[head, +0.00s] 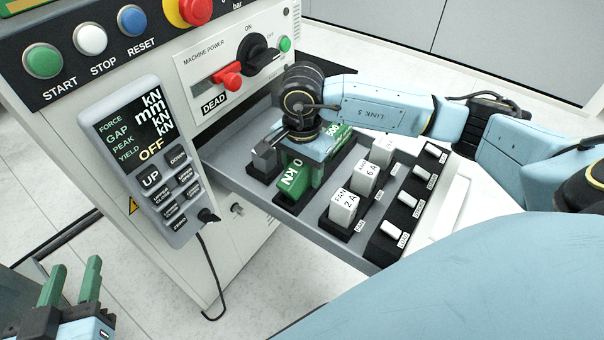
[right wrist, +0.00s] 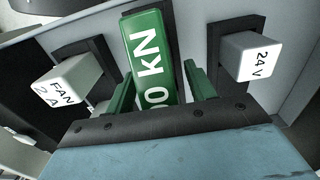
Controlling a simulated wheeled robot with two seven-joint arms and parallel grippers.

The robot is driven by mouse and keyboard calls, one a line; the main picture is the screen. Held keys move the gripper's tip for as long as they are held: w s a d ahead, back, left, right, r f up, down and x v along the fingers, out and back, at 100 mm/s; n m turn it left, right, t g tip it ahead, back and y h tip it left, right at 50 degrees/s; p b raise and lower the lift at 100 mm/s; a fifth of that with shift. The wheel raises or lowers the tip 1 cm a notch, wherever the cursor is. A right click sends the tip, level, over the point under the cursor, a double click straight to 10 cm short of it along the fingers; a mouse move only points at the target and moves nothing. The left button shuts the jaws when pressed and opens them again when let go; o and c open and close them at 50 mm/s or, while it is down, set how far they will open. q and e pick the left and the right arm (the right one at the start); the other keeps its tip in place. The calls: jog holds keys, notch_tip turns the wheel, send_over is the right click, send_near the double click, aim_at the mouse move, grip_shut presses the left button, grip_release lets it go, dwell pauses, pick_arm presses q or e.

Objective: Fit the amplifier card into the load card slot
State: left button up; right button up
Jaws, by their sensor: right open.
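A green card marked "0 kN" (head: 293,180) stands in the grey drawer (head: 225,165). I take it for the amplifier card. In the right wrist view the card (right wrist: 152,55) stands between my right gripper's (right wrist: 160,78) two green fingers, with narrow gaps at the sides. That gripper is open over the card; the wrist hides much of it in the head view. Green marked "500" (head: 337,134) shows beyond the wrist; I cannot tell whether it is a separate card. My left gripper (head: 70,280) is open and empty at lower left. I cannot single out an empty load card slot.
A white 24 V block (right wrist: 250,58) stands close to my right gripper. A control pendant (head: 150,160) with a cable hangs left of the drawer.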

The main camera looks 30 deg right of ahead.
grip_shut()
dwell(0.3)
jog(key=shift+r, duration=0.1)
